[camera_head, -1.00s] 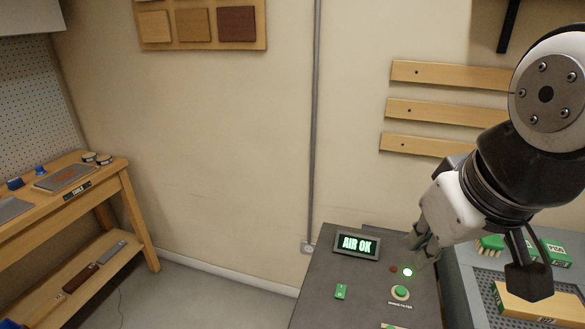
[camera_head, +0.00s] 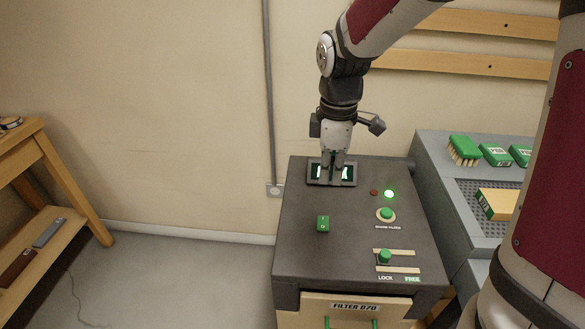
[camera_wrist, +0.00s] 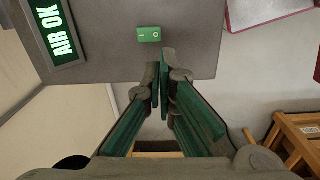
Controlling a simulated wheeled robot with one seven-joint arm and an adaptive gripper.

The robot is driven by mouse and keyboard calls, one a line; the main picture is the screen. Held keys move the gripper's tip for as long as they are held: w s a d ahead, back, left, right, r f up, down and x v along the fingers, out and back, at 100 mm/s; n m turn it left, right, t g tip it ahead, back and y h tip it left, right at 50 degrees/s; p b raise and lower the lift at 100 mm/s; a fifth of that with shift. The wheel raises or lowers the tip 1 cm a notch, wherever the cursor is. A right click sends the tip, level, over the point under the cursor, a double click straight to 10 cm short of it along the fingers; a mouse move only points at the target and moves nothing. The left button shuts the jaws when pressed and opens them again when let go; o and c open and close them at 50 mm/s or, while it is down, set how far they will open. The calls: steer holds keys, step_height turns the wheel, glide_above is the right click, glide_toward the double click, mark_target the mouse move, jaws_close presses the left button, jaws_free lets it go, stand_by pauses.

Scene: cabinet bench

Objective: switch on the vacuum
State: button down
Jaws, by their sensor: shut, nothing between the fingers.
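The dark grey filter box (camera_head: 345,240) has a green rocker switch (camera_head: 323,223) on the left of its top; the switch also shows in the wrist view (camera_wrist: 149,34), just beyond my fingertips, with I and O marks. I cannot tell which side is pressed. My gripper (camera_head: 338,180) is shut and empty, pointing down over the box in front of the display (camera_head: 318,172), partly hiding it. In the wrist view the display (camera_wrist: 62,35) reads AIR OK. My fingertips (camera_wrist: 160,62) look apart from the switch.
On the box are a dark red lamp (camera_head: 374,193), a lit green lamp (camera_head: 389,194), a round green button (camera_head: 386,214) and a green slider (camera_head: 385,256) near LOCK. A grey bench (camera_head: 430,150) with green brushes (camera_head: 464,150) stands right. A wooden shelf (camera_head: 35,200) stands left.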

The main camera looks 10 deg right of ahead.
mark_target(322, 228)
steer(key=shift+w+f+n, duration=0.2)
steer(key=shift+w+f, duration=0.05)
steer(key=shift+f, duration=0.25)
steer(key=shift+w+f+n, duration=0.2)
steer(key=shift+w+f, duration=0.05)
steer(key=shift+f, duration=0.25)
steer(key=shift+f, duration=0.1)
step_height(322, 228, down, 14)
steer(key=shift+r+b, duration=0.25)
steer(key=shift+b, duration=0.95)
steer(key=shift+f, duration=0.15)
steer(key=shift+s+f, duration=0.15)
steer(key=shift+f, duration=0.2)
